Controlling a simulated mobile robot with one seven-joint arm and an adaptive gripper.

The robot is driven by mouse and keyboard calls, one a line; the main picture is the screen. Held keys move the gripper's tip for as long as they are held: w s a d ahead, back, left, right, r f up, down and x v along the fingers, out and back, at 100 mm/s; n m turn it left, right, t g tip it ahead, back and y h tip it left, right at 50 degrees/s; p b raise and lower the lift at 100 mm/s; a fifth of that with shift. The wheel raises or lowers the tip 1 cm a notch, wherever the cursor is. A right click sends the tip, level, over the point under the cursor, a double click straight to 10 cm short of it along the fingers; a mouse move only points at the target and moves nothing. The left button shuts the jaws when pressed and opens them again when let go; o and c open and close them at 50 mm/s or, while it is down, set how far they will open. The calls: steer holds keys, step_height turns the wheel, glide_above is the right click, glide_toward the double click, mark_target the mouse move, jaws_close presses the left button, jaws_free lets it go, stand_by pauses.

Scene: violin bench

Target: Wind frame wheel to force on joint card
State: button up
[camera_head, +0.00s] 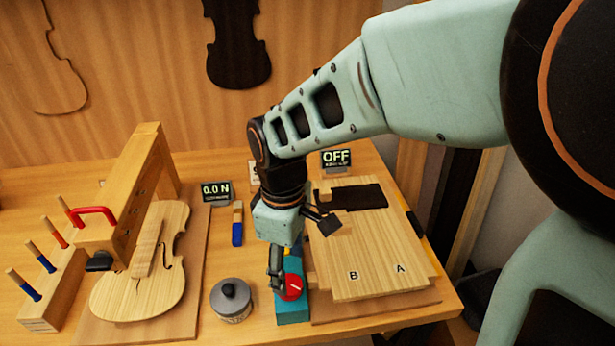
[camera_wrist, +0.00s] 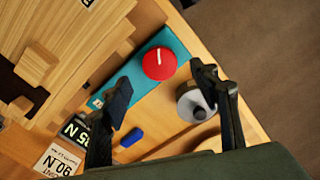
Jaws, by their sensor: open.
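A red round wheel (camera_head: 292,287) with a white mark sits on a teal block (camera_head: 293,309) at the front of the bench. It also shows in the wrist view (camera_wrist: 159,64). My gripper (camera_head: 277,284) is over the teal block, close to the wheel and partly in front of it. In the wrist view its fingers (camera_wrist: 162,90) are apart with nothing between them, and the wheel lies beyond their tips. A white card (camera_wrist: 57,161) reading "90 N" shows in the wrist view; my arm mostly hides a card behind it in the head view. A force display (camera_head: 216,192) reads "0.0 N".
Pale boards marked A and B (camera_head: 372,250) lie right of the teal block. A grey lidded jar (camera_head: 231,300) stands close on its left. A violin body (camera_head: 125,290) lies under a wooden frame with a red handle (camera_head: 95,211). Another display (camera_head: 336,158) reads "OFF".

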mark_target(290, 284)
step_height(290, 284, down, 6)
steer(key=b, duration=0.4)
steer(key=shift+r, duration=0.2)
steer(key=c, duration=1.2)
steer(key=shift+o, duration=0.2)
steer(key=shift+m, duration=3.2)
